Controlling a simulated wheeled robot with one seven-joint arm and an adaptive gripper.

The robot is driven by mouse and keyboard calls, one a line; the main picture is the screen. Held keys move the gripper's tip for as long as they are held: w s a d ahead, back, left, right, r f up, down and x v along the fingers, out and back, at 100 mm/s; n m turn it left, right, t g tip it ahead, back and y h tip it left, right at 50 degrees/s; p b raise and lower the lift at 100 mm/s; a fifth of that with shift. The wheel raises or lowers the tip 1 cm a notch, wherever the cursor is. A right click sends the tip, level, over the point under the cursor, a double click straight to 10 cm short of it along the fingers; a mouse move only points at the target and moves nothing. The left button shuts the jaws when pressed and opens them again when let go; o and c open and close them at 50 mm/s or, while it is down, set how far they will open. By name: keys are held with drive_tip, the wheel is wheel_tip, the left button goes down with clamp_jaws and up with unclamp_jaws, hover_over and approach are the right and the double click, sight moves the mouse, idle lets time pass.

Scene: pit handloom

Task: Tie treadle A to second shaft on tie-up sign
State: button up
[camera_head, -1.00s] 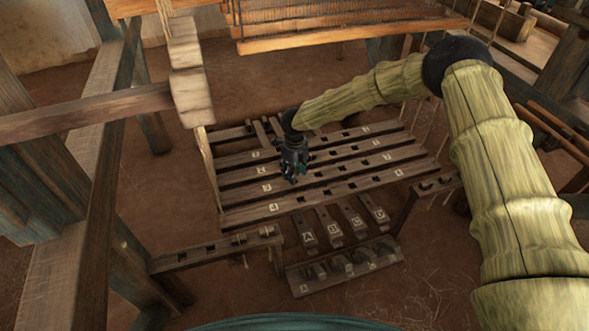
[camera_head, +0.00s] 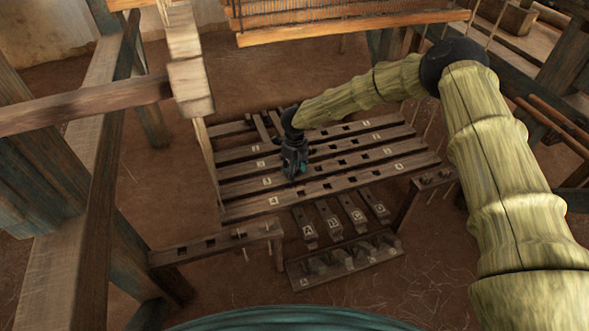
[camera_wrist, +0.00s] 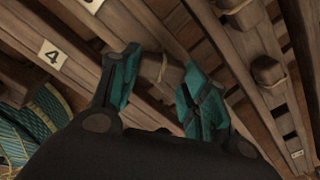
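Treadle A (camera_head: 308,231) is the leftmost of a row of short treadles lettered on pale tags in the head view. Above it lie long slotted wooden bars with number tags; the front bar (camera_head: 330,188) reads 4. My gripper (camera_head: 296,174) points down among the bars, just behind the front one. In the wrist view my gripper (camera_wrist: 160,65) has its teal fingers angled inward, with a wooden peg (camera_wrist: 165,73) filling the gap between the tips. A thin cord shows at that peg. Its lower part is hidden. I cannot make out a tie-up sign.
A low board with several pegs (camera_head: 343,262) stands in front of the treadles. A slotted rail (camera_head: 215,244) is at the left. Bare floor lies at the front left.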

drive_tip(key=o, duration=0.4)
drive_tip(key=shift+c, duration=0.2)
wheel_tip(320, 180, up, 12)
idle(0.4)
